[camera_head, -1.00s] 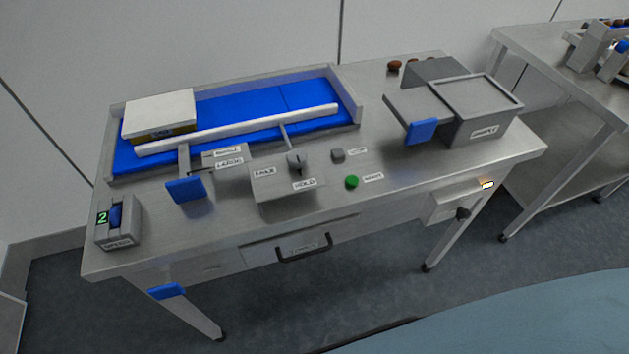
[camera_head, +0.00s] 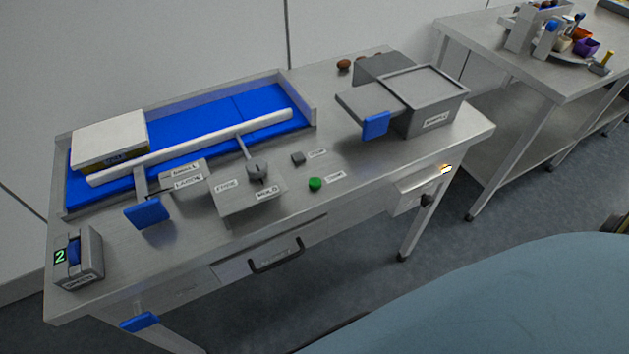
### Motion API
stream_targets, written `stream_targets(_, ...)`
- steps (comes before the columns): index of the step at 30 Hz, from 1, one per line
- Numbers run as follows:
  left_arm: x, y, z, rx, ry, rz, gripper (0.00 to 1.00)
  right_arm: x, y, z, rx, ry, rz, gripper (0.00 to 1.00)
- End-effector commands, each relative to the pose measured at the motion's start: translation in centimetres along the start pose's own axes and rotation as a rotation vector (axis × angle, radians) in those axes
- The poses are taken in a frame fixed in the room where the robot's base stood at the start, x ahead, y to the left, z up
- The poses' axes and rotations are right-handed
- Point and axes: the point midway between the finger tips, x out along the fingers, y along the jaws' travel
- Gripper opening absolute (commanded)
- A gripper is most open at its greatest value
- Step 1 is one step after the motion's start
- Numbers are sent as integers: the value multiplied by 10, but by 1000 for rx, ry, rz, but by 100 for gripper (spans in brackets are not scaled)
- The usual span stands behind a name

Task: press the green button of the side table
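The green button (camera_head: 315,184) is a small round cap on the top of the steel side table (camera_head: 345,215), near its front edge. A small label lies to its right. Nothing covers the green button. Neither of my grippers is in the view.
A blue-floored tray (camera_head: 262,106) with a white-topped box lies at the back left. A grey bin (camera_head: 440,98) with a blue tab stands at the right. A drawer handle (camera_head: 277,257) projects from the front. Another table (camera_head: 480,45) stands at the right.

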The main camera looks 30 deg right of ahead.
Motion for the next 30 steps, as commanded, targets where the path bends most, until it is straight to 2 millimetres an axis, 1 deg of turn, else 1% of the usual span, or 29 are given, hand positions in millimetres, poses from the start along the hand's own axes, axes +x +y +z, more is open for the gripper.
stream_targets(1,0,0,0,0,0,0,0,0,0,0,0,0,0,49)
stream_targets(2,0,0,0,0,0,0,0,0,0,0,0,0,0,45)
stream_targets(12,0,0,0,0,-1,0,0,0,0,0,0,0,0,1)
stream_targets(30,0,0,1,0,-2,0,0,0,0,0,0,-1,0,0)
